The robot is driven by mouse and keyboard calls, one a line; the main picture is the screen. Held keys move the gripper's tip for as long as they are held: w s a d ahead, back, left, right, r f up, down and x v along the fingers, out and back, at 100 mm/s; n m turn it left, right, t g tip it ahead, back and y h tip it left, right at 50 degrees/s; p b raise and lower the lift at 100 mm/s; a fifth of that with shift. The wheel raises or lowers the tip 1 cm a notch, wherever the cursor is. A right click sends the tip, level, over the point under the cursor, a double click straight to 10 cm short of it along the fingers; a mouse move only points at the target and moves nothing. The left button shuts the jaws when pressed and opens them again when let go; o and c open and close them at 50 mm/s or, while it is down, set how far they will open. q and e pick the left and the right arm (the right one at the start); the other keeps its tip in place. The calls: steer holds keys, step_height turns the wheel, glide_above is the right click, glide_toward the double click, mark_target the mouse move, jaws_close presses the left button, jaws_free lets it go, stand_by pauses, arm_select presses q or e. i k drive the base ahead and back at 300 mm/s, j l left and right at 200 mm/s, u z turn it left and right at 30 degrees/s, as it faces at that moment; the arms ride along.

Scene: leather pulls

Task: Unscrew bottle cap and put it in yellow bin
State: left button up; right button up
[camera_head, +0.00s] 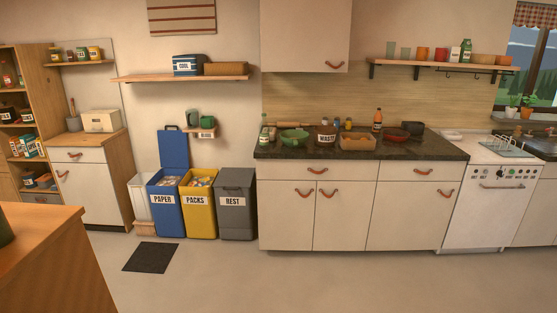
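A pale bottle with a green cap (264,125) stands upright at the counter's left end. I cannot tell which bottle carries the task's cap. The yellow bin (198,217), labelled PACKS, stands open on the floor left of the counter, with light-coloured contents showing at its top. Neither of my grippers is in view.
The blue PAPER bin (168,214) has its lid raised, and the grey REST bin (236,212) is closed; they flank the yellow bin. Bowls, a WASTE pot and a tray crowd the counter. A wooden surface (50,260) fills the lower left. The central floor is clear except for a dark mat (151,258).

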mark_target(263, 127)
steer(key=i, duration=1.7)
